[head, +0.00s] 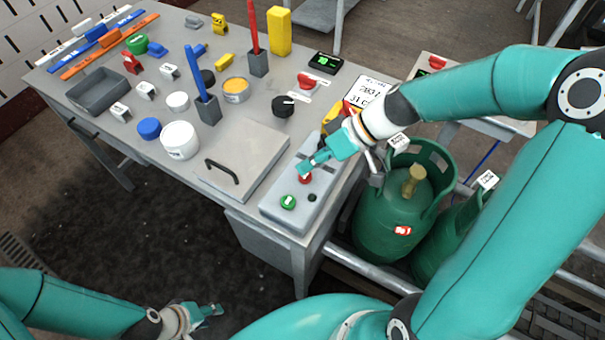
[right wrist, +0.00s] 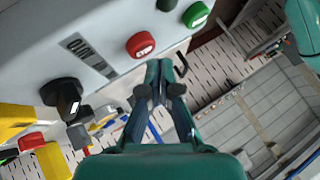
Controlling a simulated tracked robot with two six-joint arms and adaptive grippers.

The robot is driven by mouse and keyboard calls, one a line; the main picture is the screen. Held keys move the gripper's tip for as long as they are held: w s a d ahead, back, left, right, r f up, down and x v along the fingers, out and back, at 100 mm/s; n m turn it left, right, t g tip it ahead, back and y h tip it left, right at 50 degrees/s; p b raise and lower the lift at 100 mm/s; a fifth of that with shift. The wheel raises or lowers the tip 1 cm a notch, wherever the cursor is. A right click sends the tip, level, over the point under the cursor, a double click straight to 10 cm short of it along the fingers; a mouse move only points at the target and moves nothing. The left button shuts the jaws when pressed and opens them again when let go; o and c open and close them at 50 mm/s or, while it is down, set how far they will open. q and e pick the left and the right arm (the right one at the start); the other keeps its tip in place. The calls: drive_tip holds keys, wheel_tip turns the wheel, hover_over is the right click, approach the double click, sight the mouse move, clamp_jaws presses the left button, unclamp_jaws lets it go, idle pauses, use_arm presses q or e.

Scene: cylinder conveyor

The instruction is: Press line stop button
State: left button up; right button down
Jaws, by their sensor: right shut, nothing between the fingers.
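The red stop button (head: 306,179) sits on a grey control box (head: 269,208) at the table's front right corner, partly covered by my right gripper. It shows clearly in the right wrist view (right wrist: 141,45), left of and above the fingertips. My right gripper (head: 304,169) is shut and empty, its tips close by the red button; I cannot tell whether they touch it. Its fingers also show in the right wrist view (right wrist: 160,70). My left gripper (head: 211,309) is low at the bottom left, away from the table; its finger gap is unclear.
A green button (head: 288,202) and a small black knob (head: 312,198) are beside the red one. A flat grey lid with a black handle (head: 222,171) lies to the left. Green gas cylinders (head: 395,215) stand right of the table.

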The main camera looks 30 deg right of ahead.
sight(308, 175)
drive_tip(key=shift+r, duration=0.2)
drive_tip(key=shift+r+p, duration=1.4)
drive_tip(key=shift+r, duration=1.05)
drive_tip(key=shift+f, duration=0.1)
